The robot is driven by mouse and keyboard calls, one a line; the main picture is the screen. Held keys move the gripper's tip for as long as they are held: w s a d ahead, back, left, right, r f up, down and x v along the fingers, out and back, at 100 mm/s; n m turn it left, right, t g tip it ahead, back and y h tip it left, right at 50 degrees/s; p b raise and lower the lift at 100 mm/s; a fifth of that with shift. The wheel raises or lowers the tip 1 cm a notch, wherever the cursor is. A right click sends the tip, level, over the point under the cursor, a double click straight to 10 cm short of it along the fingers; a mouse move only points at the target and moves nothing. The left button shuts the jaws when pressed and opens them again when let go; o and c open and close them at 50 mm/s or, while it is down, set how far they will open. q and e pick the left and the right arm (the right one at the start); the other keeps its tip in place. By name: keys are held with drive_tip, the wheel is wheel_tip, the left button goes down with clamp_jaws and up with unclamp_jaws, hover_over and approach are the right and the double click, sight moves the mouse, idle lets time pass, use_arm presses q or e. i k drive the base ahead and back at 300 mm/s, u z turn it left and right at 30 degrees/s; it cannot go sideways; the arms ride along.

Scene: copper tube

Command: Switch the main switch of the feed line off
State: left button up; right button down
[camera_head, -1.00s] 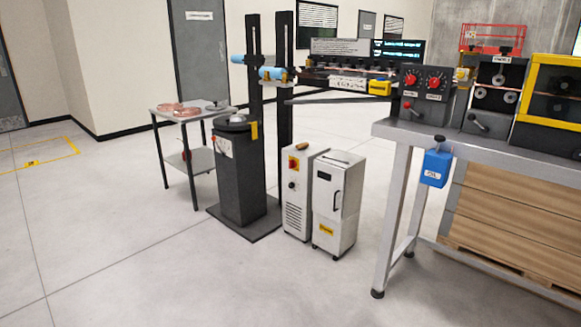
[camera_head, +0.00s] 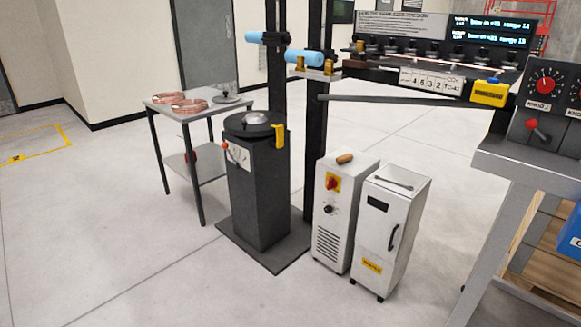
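A red rotary switch on a yellow plate (camera_head: 332,183) sits high on the front of a white floor cabinet (camera_head: 327,225). It looks like a main switch, but no label naming it can be read. A black knob (camera_head: 328,209) is below it, above a vented grille. Neither of my grippers is in view.
A second white cabinet (camera_head: 378,262) stands close on the right. A dark pedestal (camera_head: 262,190) with a post is on the left, beside a small table (camera_head: 157,100) with copper coils (camera_head: 188,105). A workbench (camera_head: 500,165) is at right. The floor in front is clear.

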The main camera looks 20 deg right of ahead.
sight(332, 183)
drive_tip(key=z, duration=0.25)
drive_tip(key=i, duration=1.15)
drive_tip(key=z, duration=0.3)
drive_tip(key=i, duration=1)
